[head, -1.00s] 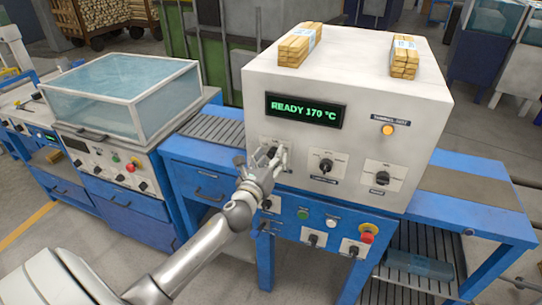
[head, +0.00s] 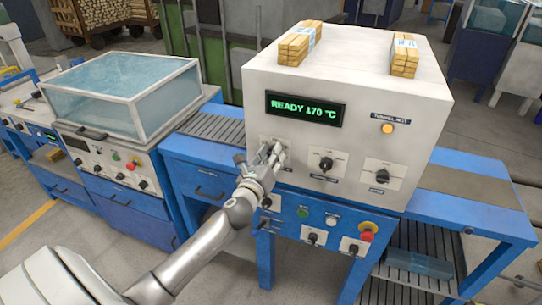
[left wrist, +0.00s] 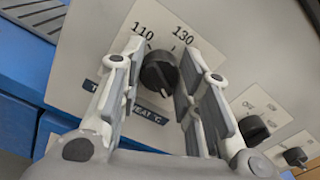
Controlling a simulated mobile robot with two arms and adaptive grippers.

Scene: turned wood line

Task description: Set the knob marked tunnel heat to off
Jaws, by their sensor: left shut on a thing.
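The grey-white tunnel housing (head: 262,92) has a row of black knobs on its front. My left gripper (head: 272,154) is at the leftmost knob and mostly hides it in the head view. In the left wrist view that black knob (left wrist: 160,72) sits between the two fingers, which are shut on it. Its plate shows 110 and 130. The dark label below is partly covered by a finger; "T", "EAT" and "C" can be read. A pale mark shows low on the knob, but its exact setting is unclear. My right gripper is not in view.
The display (head: 306,109) reads READY 170 °C. An amber lamp (head: 387,129) is lit at upper right. A middle knob (head: 326,164) and a right knob (head: 382,177) share the panel. Below are buttons and a red stop button (head: 366,235). Wood bundles (head: 297,45) lie on top.

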